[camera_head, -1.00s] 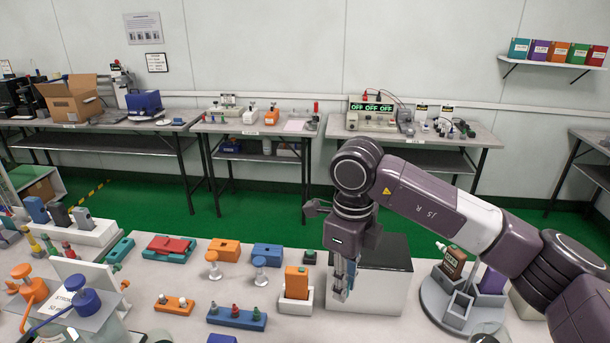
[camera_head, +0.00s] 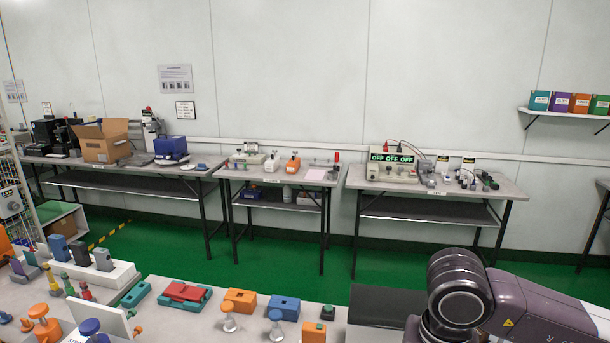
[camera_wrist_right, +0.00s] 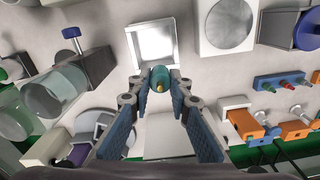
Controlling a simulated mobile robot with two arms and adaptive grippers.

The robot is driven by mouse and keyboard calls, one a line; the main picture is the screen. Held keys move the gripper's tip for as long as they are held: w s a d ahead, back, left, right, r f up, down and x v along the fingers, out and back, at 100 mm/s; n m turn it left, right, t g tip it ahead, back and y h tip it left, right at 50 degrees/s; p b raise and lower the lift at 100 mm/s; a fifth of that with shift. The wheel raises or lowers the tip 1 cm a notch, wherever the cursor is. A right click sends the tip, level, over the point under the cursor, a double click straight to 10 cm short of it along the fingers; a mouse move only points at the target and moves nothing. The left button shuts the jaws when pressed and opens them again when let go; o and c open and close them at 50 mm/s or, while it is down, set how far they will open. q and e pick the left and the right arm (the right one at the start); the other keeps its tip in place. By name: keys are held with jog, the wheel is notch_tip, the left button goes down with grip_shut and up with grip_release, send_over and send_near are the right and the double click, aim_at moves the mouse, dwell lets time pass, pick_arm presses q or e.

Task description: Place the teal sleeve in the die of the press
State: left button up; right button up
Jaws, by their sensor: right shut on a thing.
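In the right wrist view my right gripper (camera_wrist_right: 160,85) has its blue-padded fingers closed at the tips around a small teal sleeve (camera_wrist_right: 158,75). A small brass-coloured tip shows at the sleeve's near end. In the head view only the upper links of my right arm show at the bottom right; its gripper is below the picture. My left gripper is in neither view. I cannot clearly pick out the press or its die in either view.
Clear jars (camera_wrist_right: 55,93) stand at left. In the head view small testers crowd the near bench; green floor separates it from the back tables.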

jog(key=s+n, duration=0.2)
jog(key=n, duration=0.1)
jog(key=s+d+n, duration=0.1)
jog(key=shift+s+d+f+n, duration=0.1)
jog(key=shift+s+f+n, duration=0.15)
jog(key=shift+n, duration=0.15)
jog(key=shift+w, duration=0.1)
